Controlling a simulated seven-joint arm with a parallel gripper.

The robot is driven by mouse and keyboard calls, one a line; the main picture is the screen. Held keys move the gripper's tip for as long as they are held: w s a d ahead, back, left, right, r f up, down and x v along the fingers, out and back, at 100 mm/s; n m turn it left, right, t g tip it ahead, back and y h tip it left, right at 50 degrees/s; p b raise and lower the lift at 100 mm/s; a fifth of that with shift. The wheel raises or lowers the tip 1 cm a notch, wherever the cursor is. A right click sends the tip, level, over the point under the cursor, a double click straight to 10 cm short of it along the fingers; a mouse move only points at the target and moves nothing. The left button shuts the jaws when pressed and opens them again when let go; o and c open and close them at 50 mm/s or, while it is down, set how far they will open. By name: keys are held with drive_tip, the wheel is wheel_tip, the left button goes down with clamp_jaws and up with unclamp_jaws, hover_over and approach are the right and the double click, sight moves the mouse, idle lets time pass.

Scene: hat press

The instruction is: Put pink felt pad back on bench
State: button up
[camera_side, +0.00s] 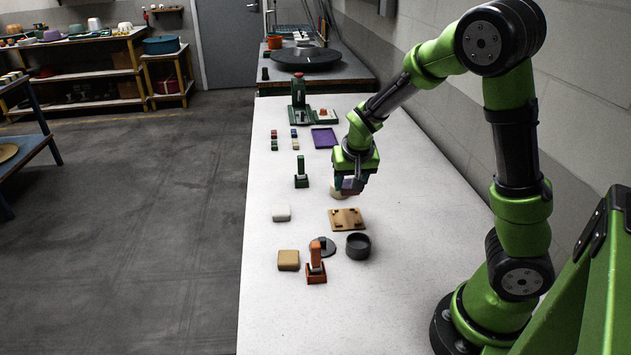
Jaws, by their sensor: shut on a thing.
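My gripper (351,186) is shut on a small pink piece, which looks like the pink felt pad (351,184). The fingers hide part of the pad. It is held over the middle of the white bench (290,335). A pale, cream-coloured round object (337,193) shows just below and left of the fingers. I cannot tell whether the pad touches it or hangs above it.
A wooden board (346,219), a dark round cup (358,246) and an orange press-like tool (316,265) stand nearer. A green tool (301,176) and purple tray (324,138) stand farther back.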

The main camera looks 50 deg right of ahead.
drive_tip(key=r, duration=0.1)
hover_over(285, 235)
drive_tip(key=s, duration=0.1)
drive_tip(key=a, duration=0.1)
wheel_tip(285, 235, down, 10)
drive_tip(key=shift+r, duration=0.1)
drive_tip(key=o, duration=1)
